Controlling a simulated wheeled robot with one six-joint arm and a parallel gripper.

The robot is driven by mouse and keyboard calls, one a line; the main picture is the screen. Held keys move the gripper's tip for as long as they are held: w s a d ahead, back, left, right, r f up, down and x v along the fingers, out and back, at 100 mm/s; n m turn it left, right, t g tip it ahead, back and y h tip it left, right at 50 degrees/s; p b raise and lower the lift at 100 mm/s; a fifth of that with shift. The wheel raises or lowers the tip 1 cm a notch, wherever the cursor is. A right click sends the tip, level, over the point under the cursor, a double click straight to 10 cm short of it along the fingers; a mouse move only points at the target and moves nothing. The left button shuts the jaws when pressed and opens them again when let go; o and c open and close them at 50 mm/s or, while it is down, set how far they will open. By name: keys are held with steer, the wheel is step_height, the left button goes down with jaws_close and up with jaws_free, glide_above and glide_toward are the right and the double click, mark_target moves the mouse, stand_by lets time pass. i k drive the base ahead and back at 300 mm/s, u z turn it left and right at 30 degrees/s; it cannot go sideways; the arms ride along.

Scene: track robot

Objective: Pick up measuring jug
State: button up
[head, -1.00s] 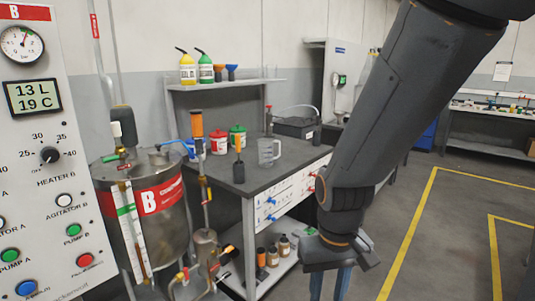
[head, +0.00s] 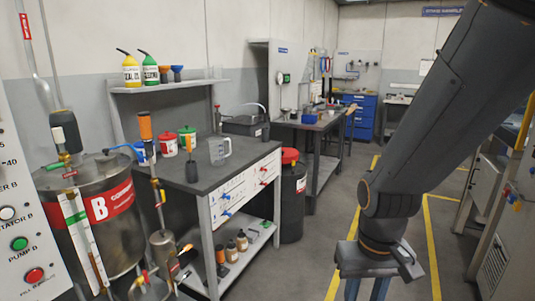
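The clear measuring jug (head: 219,151) stands upright on the dark top of the workbench (head: 190,176), near its front edge, with its handle to the right. My gripper (head: 366,289) hangs low at the bottom right, over the floor and well apart from the jug. Its two fingers point down with a gap between them and nothing visible in it. The fingertips are cut off by the picture's lower edge.
Red-lidded (head: 168,146) and green-lidded tubs (head: 187,137) stand left of the jug, with a black sink (head: 243,126) behind. A steel tank (head: 95,215) and pipes stand at the left. A dark bin (head: 292,203) stands right of the bench. Floor is clear around the yellow lines.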

mark_target(216, 144)
steer(key=z, duration=0.75)
steer(key=i, duration=1.65)
steer(key=u, duration=1)
steer(key=i, duration=0.8)
steer(key=u, duration=0.9)
